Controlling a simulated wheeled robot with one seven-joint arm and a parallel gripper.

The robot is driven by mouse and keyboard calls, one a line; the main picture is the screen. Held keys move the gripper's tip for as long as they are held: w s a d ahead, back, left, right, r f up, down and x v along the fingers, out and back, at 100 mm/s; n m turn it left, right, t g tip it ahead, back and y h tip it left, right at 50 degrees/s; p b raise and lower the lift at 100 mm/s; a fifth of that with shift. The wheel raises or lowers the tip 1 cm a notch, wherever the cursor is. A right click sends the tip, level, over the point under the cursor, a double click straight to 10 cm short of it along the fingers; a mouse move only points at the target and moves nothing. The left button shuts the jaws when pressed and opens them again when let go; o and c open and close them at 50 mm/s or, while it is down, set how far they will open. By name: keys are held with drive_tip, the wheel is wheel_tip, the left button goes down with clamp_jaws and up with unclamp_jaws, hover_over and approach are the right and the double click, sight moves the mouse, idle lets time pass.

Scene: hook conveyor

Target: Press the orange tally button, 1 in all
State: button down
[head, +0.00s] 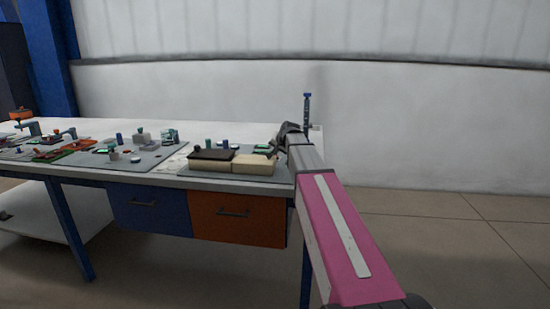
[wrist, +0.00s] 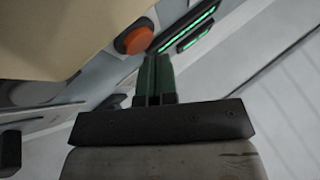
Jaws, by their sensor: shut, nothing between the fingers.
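The orange tally button (wrist: 133,40) is a round orange cap in the wrist view, beside a dark strip with green lit segments (wrist: 190,30). My gripper (wrist: 158,56) is shut and empty, its green fingers together. The fingertips are just below and right of the button in that view, and a small gap shows between them. In the head view my gripper (head: 275,154) is low over the right end of the bench, by the beige box. I cannot pick out the orange button in the head view.
The beige box fills the wrist view's upper left (wrist: 50,35). Several small parts and panels lie on the bench (head: 240,130) to the left.

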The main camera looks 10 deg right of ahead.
drive_tip(key=shift+s+a+f, duration=0.1)
drive_tip(key=shift+s+f, duration=0.1)
drive_tip(key=shift+f, duration=0.25)
drive_tip(key=shift+s+a+f, duration=0.1)
drive_tip(key=shift+s+f, duration=0.1)
drive_tip(key=shift+f, duration=0.25)
idle(0.8)
drive_tip(key=shift+r, duration=0.4)
drive_tip(key=shift+w+a+r, duration=0.1)
drive_tip(key=shift+w+r, duration=0.05)
drive_tip(key=shift+r, duration=0.35)
drive_tip(key=shift+w+d+r, duration=0.15)
drive_tip(key=shift+r, duration=0.9)
drive_tip(key=shift+w+d+r, duration=0.1)
drive_tip(key=shift+r, duration=0.9)
